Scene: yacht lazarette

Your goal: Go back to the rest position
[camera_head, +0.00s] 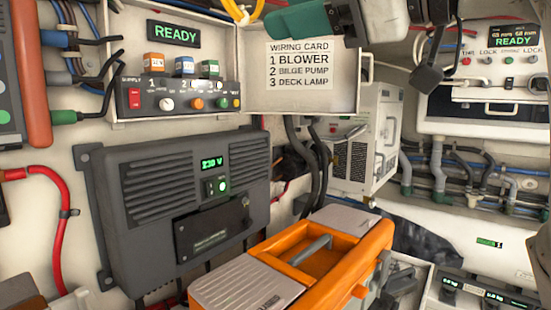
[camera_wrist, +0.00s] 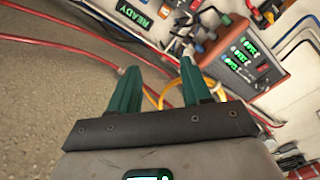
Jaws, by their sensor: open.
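My gripper (camera_wrist: 160,72) shows its two green fingers apart in the wrist view, with nothing held between them. In the head view my gripper (camera_head: 292,20) is at the top edge, partly cut off, with its green fingers pointing left. It is raised in front of the upper wall, just above the wiring card (camera_head: 300,65). A yellow cable (camera_wrist: 160,97) shows between and behind the fingers in the wrist view; I cannot tell how near it is.
An orange toolbox (camera_head: 335,262) stands below in front. A dark grey 230 V unit (camera_head: 150,225) is on the wall at left. A switch panel (camera_head: 180,100) with coloured plugs sits left of my gripper. Red cables (camera_wrist: 75,48) cross the wrist view. Pipes (camera_head: 437,165) line the right wall.

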